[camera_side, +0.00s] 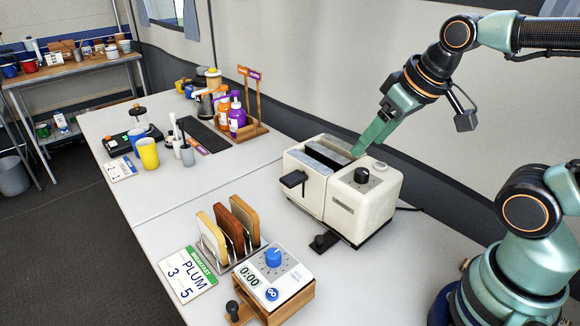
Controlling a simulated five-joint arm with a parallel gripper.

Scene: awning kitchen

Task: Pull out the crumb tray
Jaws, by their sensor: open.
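A cream toaster (366,208) stands on the white table, with a dark slot area on top, a black lever on its left side and a black knob on its front. A dark tab with a small knob (324,242), apparently the crumb tray's handle, sticks out low at the toaster's near side. The rest of the tray is hidden inside or under the toaster. My gripper (359,151) is open, pointing down-left, at the toaster's far top edge. I cannot tell whether it touches the toaster. It is well above and behind the tab.
A rack (216,243) with toast slices, a timer box (274,275) with a blue dial and a sign card (187,273) stand left of the tab. Bottles (237,117), cups (148,153) and a caddy are farther back. Clear table lies before the toaster.

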